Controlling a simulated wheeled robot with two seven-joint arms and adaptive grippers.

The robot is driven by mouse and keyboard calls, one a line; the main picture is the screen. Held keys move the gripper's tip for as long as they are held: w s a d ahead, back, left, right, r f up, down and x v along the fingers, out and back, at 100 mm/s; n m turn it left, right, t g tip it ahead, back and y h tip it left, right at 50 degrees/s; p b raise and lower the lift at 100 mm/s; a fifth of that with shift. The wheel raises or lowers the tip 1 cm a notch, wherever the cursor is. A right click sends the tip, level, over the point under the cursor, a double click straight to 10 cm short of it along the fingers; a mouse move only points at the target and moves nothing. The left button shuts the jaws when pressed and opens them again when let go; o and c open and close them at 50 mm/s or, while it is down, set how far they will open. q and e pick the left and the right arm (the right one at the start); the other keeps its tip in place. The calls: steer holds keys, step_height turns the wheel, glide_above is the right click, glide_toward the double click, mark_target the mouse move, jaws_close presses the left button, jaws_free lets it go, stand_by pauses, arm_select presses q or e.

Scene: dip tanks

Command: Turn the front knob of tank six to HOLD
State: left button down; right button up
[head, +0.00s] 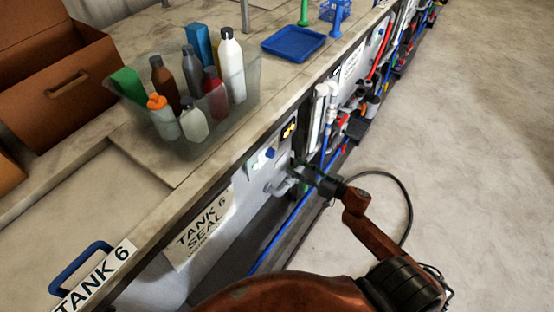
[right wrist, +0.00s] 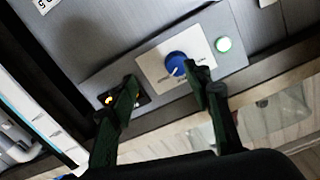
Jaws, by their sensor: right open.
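The blue knob (right wrist: 175,63) sits on a white plate on a grey panel in the right wrist view. A small light mark shows on the knob, but the plate's lettering is too small to read. In the head view a blue knob (head: 269,153) shows on the tank front, right of the sign "TANK 6 SEAL" (head: 200,229). My right gripper (right wrist: 162,78) is open, with its fingers apart. The knob appears between and beyond the fingertips, nearer the right finger; I cannot tell whether they touch. In the head view the right gripper (head: 299,170) is beside the tank front.
A clear bin (head: 235,105) of bottles and a blue tray (head: 293,43) stand on the counter. Pipes line the tank fronts. The floor (head: 470,150) at right is open.

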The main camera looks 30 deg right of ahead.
mark_target(274, 154)
steer(key=shift+y, duration=0.5)
steer(key=w+a, duration=0.1)
steer(key=w, duration=0.1)
steer(key=w+a+r, duration=0.1)
steer(key=w+a, duration=0.1)
steer(key=w+a+r, duration=0.1)
steer(key=w, duration=0.2)
steer(key=shift+a+r+b, duration=0.25)
steer(key=shift+a+b, duration=0.05)
steer(key=shift+b, duration=0.05)
steer(key=shift+c, duration=0.7)
steer(key=c, duration=1)
steer(key=shift+n, duration=0.3)
